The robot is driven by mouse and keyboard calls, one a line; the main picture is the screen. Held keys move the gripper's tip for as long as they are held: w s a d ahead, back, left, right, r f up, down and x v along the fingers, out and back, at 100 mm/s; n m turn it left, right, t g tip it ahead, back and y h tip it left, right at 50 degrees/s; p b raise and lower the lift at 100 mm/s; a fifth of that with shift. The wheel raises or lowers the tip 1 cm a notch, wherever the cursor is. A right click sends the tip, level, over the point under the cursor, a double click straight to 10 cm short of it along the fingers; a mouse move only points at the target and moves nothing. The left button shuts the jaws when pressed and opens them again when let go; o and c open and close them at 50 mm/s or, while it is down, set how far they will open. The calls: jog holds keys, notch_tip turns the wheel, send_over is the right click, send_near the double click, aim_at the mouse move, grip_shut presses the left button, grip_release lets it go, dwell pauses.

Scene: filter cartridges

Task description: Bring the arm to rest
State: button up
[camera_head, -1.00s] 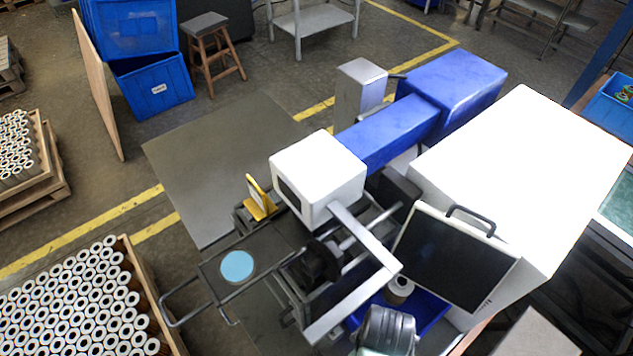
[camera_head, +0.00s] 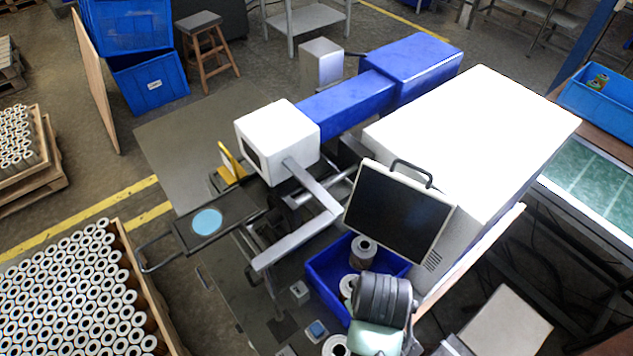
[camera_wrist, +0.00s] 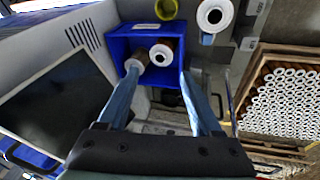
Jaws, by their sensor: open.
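My gripper (camera_wrist: 160,82) shows in the wrist view with two blue fingers spread apart and nothing between them. Beyond the fingertips is a blue bin (camera_wrist: 118,44) holding white-ended filter cartridges, two of them visible (camera_wrist: 161,54) (camera_wrist: 135,63). In the head view the same bin (camera_head: 318,292) sits below the monitor, with cartridges in it (camera_head: 363,249) (camera_head: 347,286). My arm's grey and pale green wrist part covers the bin's right front side, and the fingers cannot be made out there.
One cartridge (camera_wrist: 214,15) stands outside the bin, beside a yellow-ringed one (camera_wrist: 166,8). A monitor (camera_head: 398,215) on the white machine (camera_head: 475,135) stands close to my arm. A crate of many cartridges (camera_head: 75,290) is at the left.

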jog(key=w+a+r+m+t, duration=0.1)
jog(key=w+a+r+t, duration=0.15)
jog(key=w+r, duration=0.55)
jog(key=w+a+r+m+t, duration=0.15)
jog(key=r+t, duration=0.25)
jog(key=r, duration=0.6)
jog(key=w+a+r+m+t+y, duration=0.1)
jog(key=w+a+r+t, duration=0.2)
jog(key=r, duration=0.7)
jog(key=w+a+r+m+t, duration=0.2)
jog(key=a+r+t, duration=0.15)
jog(key=r, duration=0.65)
jog(key=s+r+t+b, duration=0.9)
jog(key=s+b, duration=0.4)
jog(key=b, duration=0.4)
jog(key=shift+s+d+r+t, duration=0.3)
jog(key=shift+s+d+t, duration=0.15)
jog(key=shift+t, duration=0.45)
jog(key=shift+w, duration=0.1)
